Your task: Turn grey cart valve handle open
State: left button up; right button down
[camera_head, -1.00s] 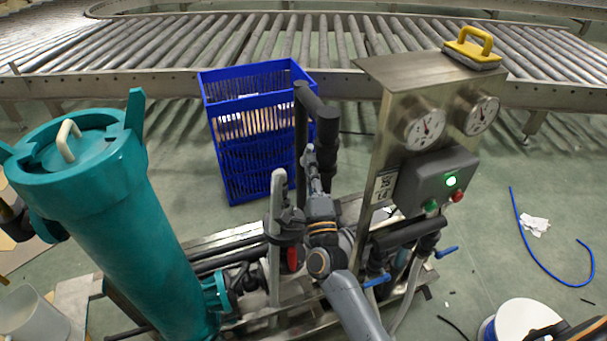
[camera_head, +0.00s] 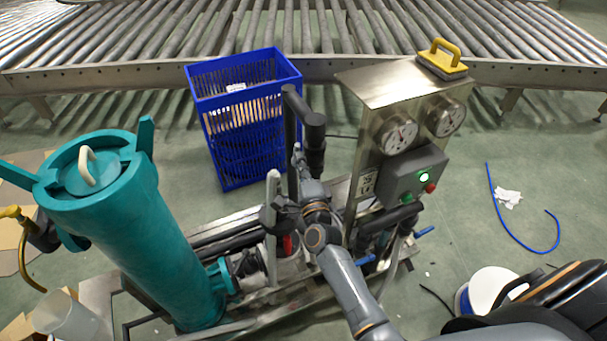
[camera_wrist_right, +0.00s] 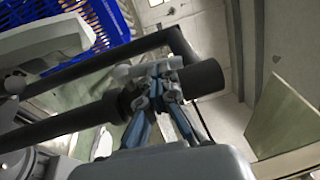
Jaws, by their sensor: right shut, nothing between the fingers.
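The cart (camera_head: 240,295) carries a teal filter vessel, dark pipes and a steel gauge panel. My right gripper (camera_head: 297,152) is beside the upright black pipe (camera_head: 314,158), behind a light grey upright post (camera_head: 272,190). In the right wrist view the fingers (camera_wrist_right: 158,72) are together and empty, in front of the black pipe end (camera_wrist_right: 203,79). A short light grey piece (camera_wrist_right: 133,70) lies right by the fingertips; I cannot tell if it is the valve handle or whether they touch. A red handle (camera_head: 287,243) and blue handles (camera_head: 424,232) sit lower. My left gripper is not in view.
A blue crate (camera_head: 245,120) stands behind the pipes, before a roller conveyor (camera_head: 330,40). The teal vessel (camera_head: 130,230) is at left, the gauge panel (camera_head: 375,110) at right.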

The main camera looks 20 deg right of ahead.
jog(key=shift+w+r, duration=0.25)
jog(key=shift+w, duration=0.05)
jog(key=shift+w+r, duration=0.15)
jog(key=shift+w, duration=0.1)
jog(key=shift+r, duration=0.1)
dwell(0.5)
jog(key=shift+a, duration=0.1)
